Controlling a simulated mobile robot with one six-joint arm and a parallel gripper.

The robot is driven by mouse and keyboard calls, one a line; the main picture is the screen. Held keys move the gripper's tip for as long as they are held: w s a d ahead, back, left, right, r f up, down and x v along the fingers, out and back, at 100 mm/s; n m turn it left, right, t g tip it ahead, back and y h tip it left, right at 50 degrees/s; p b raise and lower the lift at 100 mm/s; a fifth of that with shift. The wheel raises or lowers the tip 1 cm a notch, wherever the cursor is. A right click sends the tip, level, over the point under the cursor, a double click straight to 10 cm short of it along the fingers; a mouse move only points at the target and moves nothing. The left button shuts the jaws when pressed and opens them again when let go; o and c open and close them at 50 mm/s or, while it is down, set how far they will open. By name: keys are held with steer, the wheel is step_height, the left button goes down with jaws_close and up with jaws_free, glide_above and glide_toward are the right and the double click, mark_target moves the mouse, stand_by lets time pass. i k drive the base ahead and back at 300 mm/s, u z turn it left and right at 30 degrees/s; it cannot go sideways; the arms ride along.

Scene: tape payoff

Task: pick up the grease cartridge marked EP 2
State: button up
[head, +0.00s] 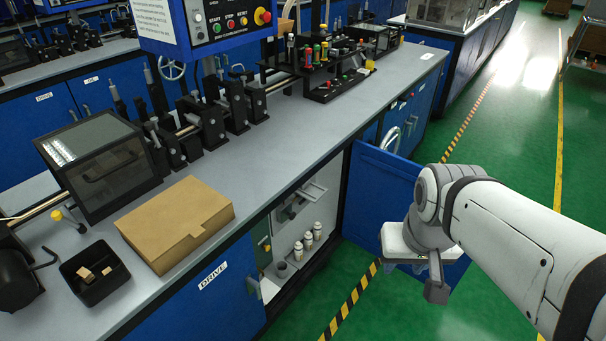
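Three small white cartridge-like containers stand upright in a row inside the open cabinet under the bench: a near one (298,251), a middle one (308,241) and a far one (317,231). Their markings are too small to read, so I cannot tell which is EP 2. My gripper (437,288) hangs at the right, outside the cabinet and in front of the open door, apart from the containers. Its grey fingers point down. I see it edge-on and cannot tell whether it is open or shut; I see nothing held in it.
The blue cabinet door (372,182) stands open behind my arm. A small dark cup (282,270) sits near the containers, and a grey bracket (300,203) is above them. The bench top (262,165) carries a cardboard box (178,222) and machinery. Green floor (500,150) is clear at right.

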mark_target(317, 226)
steer(key=u, duration=0.55)
steer(key=i, duration=1)
steer(key=u, duration=0.05)
